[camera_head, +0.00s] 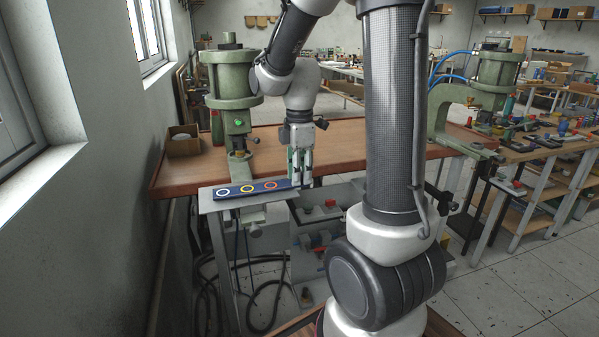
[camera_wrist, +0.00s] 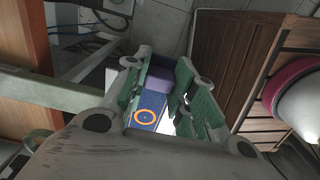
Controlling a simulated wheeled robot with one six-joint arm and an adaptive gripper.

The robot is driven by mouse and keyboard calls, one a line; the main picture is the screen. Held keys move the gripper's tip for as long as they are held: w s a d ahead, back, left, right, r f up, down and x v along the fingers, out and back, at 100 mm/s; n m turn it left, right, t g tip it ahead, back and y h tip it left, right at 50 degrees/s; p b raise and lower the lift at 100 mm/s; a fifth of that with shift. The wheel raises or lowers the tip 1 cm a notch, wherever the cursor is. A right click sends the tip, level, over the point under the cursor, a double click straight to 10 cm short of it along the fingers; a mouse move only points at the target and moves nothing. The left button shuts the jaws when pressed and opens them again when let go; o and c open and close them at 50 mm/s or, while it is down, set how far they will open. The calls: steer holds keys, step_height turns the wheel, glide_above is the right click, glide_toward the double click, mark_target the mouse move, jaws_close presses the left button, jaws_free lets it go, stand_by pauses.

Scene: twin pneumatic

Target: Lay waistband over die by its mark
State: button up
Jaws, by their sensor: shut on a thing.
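The waistband (camera_head: 232,191) is a dark blue strip with a white, a yellow and an orange ring mark in a row. It extends left from my gripper (camera_head: 298,182), over a grey ledge at the bench's front; I cannot tell whether it touches the ledge. My gripper is shut on its right end. In the wrist view, the green-padded fingers (camera_wrist: 165,88) are on either side of the blue strip (camera_wrist: 150,103), with the orange ring showing. The left green press (camera_head: 230,80) stands behind the strip, with what may be its die (camera_head: 240,156) below the ram.
The grey ledge (camera_head: 204,203) juts in front of the brown bench (camera_head: 340,148). A cardboard box (camera_head: 183,142) stands left of the press. A second green press (camera_head: 494,80) is at the right. A grey cart (camera_head: 325,215) stands below. Hoses hang under the ledge.

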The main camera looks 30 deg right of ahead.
steer(key=shift+f, duration=0.25)
steer(key=o, duration=1.1)
step_height(320, 180, up, 12)
steer(key=s+a+m+t, duration=0.1)
steer(key=s+m, duration=0.4)
steer(key=s+a+m+t, duration=0.1)
steer(key=s+m+t, duration=0.1)
steer(key=s+m, duration=0.3)
steer(key=s+a+f+m+t, duration=0.1)
steer(key=s+m, duration=0.3)
steer(key=s, duration=0.2)
steer(key=shift+s+f+m, duration=0.1)
steer(key=shift+s+m, duration=0.15)
steer(key=shift+m, duration=0.15)
